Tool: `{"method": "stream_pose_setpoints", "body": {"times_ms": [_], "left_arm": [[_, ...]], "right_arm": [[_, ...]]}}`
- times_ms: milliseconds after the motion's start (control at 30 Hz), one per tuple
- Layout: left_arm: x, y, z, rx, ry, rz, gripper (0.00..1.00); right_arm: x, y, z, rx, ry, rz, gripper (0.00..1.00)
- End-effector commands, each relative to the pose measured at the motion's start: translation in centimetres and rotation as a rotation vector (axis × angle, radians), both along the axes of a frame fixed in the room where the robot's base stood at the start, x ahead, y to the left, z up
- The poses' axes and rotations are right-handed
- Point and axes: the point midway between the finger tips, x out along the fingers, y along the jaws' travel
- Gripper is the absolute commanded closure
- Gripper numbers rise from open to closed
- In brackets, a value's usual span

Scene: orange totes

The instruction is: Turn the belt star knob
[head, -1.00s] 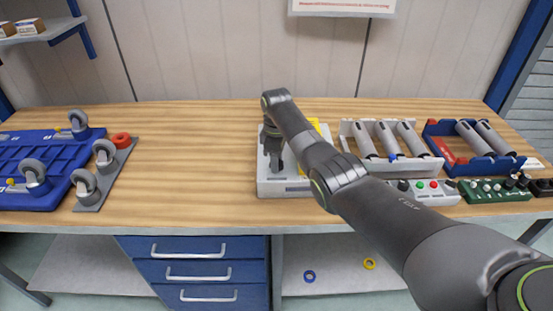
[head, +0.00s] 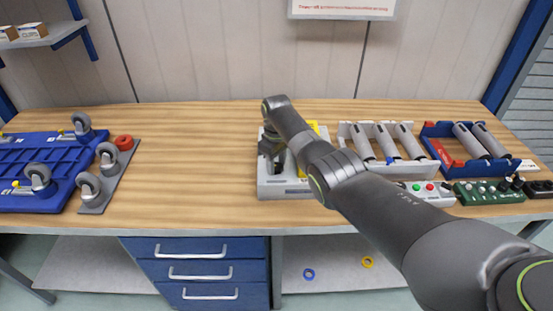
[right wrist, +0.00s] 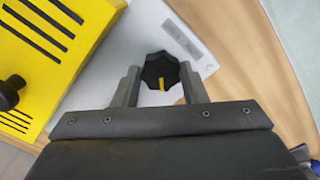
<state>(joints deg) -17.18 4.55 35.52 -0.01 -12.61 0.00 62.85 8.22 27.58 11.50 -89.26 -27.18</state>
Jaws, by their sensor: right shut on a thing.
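The belt star knob (right wrist: 160,72) is black and lobed, with a yellow mark pointing toward the bottom of the right wrist view. It sits over a light grey plate. My right gripper (right wrist: 158,82) has one finger on each side of the knob and is shut on it. In the head view my right gripper (head: 272,150) is over the grey unit (head: 290,188) on the bench, and my arm hides the knob there. My left gripper is not in view.
A yellow slotted block (right wrist: 50,50) stands close beside the gripper. Right of the arm are a white roller rack (head: 350,135), a blue roller tray (head: 430,135) and control boxes (head: 485,192). A blue caster frame (head: 45,160) lies left; the bench (head: 190,150) between is clear.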

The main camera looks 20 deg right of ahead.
Motion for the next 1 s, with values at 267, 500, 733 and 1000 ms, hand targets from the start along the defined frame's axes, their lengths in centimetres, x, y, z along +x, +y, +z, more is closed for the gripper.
{"method": "stream_pose_setpoints", "body": {"times_ms": [267,500,733,1000], "left_arm": [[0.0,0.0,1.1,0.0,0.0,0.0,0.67],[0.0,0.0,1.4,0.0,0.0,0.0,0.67],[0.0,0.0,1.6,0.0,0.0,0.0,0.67],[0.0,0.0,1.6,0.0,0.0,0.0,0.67]], "right_arm": [[0.1,0.0,0.4,-0.001,-0.004,-0.224,0.84],[0.1,0.0,0.3,-0.001,-0.005,-0.354,0.84],[0.2,0.0,0.3,0.0,-0.006,-0.414,0.84],[0.2,0.0,0.3,-0.001,-0.007,-0.429,0.84]]}}
